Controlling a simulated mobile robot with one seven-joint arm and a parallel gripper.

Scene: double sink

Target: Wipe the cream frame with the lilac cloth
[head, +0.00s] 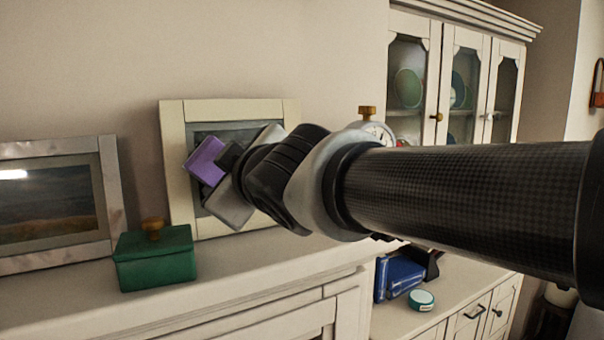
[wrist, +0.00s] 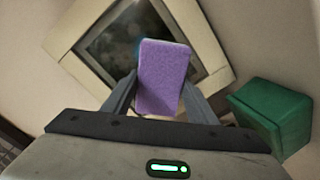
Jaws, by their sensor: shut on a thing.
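The cream frame (head: 176,165) leans upright against the wall on the mantel shelf, with a dark picture inside it. My gripper (head: 218,162) is in front of the frame and hides much of its middle and right. It is shut on the lilac cloth (head: 204,160), a folded purple pad. In the wrist view the lilac cloth (wrist: 163,78) stands between the two fingers, and the cream frame (wrist: 205,45) lies beyond it. The cloth overlaps the frame's picture and lower edge there. I cannot tell whether it touches the frame.
A green box (head: 155,262) with a brown knob stands on the shelf (head: 240,262) in front of the frame's left side. A greyish picture frame (head: 112,190) leans further left. A clock (head: 379,130) stands right of the frame, partly behind my arm. A glass-door cabinet (head: 447,80) is at right.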

